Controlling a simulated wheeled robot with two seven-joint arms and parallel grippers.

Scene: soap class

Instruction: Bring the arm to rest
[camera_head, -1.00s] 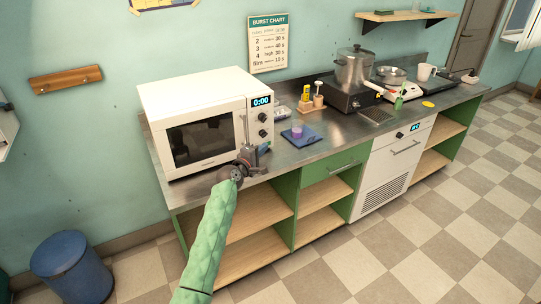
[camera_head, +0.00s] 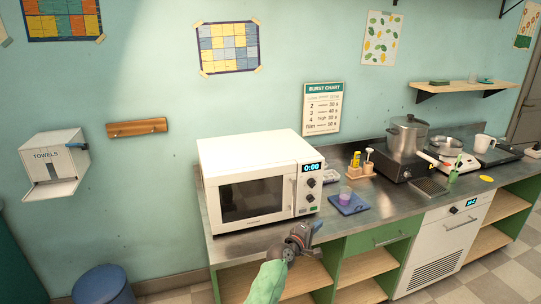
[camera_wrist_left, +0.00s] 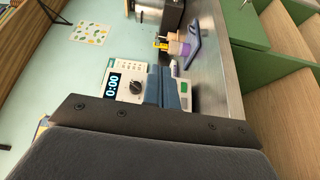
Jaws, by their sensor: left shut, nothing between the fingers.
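My left gripper (camera_head: 312,232) is shut and empty. It hovers in front of the counter edge, below and in front of the right end of the microwave, apart from it. In the left wrist view its shut fingers (camera_wrist_left: 163,88) show with the microwave's control panel (camera_wrist_left: 127,82) beyond them. My left arm in its green sleeve comes up from the bottom of the head view. My right gripper is not in view.
The white microwave (camera_head: 258,180) reads 0:00, its door shut. A blue bin (camera_head: 102,286) stands at lower left.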

